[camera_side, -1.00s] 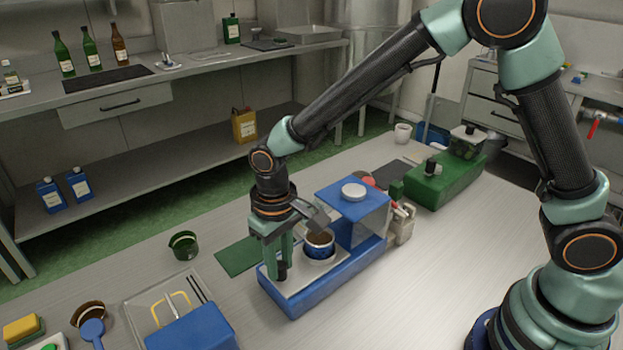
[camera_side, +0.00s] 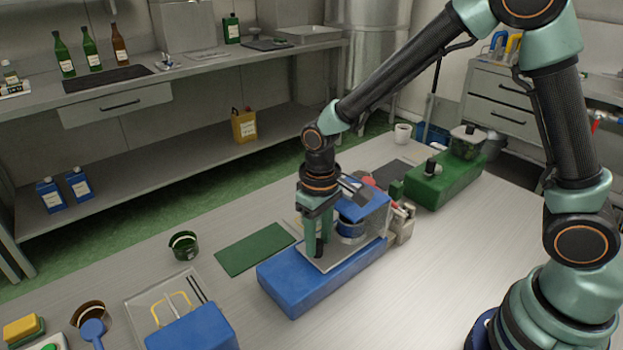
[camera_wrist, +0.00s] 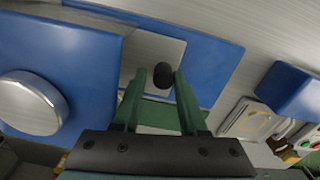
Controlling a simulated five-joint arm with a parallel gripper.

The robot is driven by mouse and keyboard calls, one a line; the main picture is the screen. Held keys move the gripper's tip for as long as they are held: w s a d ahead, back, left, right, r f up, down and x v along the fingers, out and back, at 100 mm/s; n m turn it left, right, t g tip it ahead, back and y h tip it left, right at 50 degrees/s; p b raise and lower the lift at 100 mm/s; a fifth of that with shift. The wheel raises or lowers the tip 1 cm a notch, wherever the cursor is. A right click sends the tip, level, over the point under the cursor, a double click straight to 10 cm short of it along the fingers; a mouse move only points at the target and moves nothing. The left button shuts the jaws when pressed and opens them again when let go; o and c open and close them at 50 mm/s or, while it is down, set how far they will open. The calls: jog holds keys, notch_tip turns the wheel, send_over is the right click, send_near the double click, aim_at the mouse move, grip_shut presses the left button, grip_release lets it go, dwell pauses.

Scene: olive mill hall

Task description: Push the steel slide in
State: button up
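The steel slide (camera_side: 325,264) is a grey plate on the blue base (camera_side: 305,290). It reaches under the blue upper housing (camera_side: 374,218), with its outer end still showing. My gripper (camera_side: 318,252) points down at the slide's outer end. In the wrist view, its two green fingers (camera_wrist: 160,78) stand apart on either side of a dark round knob (camera_wrist: 163,74), with a small gap on the left. Contact on the right is unclear.
A green mat (camera_side: 254,249) lies left of the base, with a green cup (camera_side: 184,245) beyond it. A green device (camera_side: 444,183) stands behind right. The right-hand tabletop is clear.

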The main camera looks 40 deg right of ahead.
jog(key=a, duration=1.2)
notch_tip(320, 180, up, 12)
jog(key=shift+d, duration=0.3)
